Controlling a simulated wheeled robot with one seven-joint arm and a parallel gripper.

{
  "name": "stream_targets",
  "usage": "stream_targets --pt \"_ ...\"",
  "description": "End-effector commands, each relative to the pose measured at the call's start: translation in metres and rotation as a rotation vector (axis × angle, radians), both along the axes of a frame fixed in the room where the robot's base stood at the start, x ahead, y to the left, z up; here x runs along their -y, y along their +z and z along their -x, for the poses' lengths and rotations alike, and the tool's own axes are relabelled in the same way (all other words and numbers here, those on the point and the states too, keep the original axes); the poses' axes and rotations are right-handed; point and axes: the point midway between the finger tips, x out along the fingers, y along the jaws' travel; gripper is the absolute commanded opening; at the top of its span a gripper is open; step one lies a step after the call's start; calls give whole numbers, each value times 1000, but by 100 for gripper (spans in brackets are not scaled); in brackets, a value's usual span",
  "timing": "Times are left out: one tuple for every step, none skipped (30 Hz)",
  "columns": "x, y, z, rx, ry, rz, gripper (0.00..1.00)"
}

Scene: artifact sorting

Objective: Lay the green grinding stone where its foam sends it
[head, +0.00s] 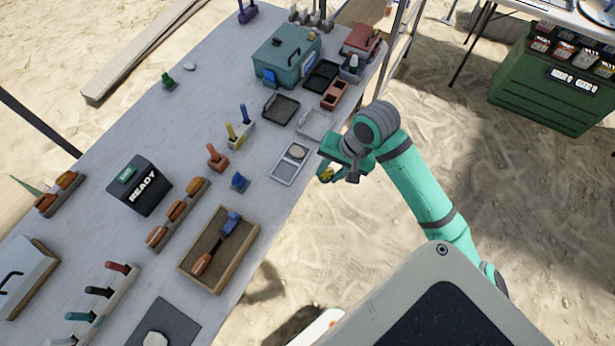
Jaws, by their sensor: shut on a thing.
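My gripper (338,175) is past the table's right edge, beside a pale tray. It is shut on a small yellow-green thing (326,174), mostly hidden by the jaws. I cannot tell for sure whether this is the green grinding stone. A small green object (168,84) stands at the table's far left. The pale two-part tray (286,173) holds a round beige stone (297,152) in its far part. A dark grey pad (180,323) at the near edge bears a pale stone (155,340). I cannot tell which piece is the foam.
A wooden tray (186,265) holds a blue-and-orange tool. A black READY box (140,186) stands at left. Empty black (281,109) and pale (315,124) trays lie near a teal case (287,58). A tent pole stands near the far right edge. The table's left-middle is fairly clear.

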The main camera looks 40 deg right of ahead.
Motion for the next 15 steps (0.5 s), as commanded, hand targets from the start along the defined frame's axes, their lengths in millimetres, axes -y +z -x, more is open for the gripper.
stream_targets --pt "-5 -5 -11 -3 5 0 6" --pt "-8 -8 -16 -2 4 0 6" --pt "-10 -15 -22 -2 3 -1 6" --pt "-11 -21 -25 -3 2 -1 6" --pt "-13 -26 -29 -2 2 -2 6" --pt "-15 -32 -34 -3 1 -1 6" --pt "-16 -37 -38 -2 -1 -1 6" --pt "-17 -41 -41 -2 1 -1 6" --pt "-19 -45 -44 -2 1 -1 6" --pt "-20 -48 -47 -1 0 -1 6" --pt "-20 -51 -48 -1 -1 0 6" --pt "-21 -53 -51 -1 -1 0 6" --pt "-21 -55 -52 0 -1 0 6" --pt "-22 -56 -53 0 -1 0 6" --pt "-22 -57 -54 0 -1 0 6"
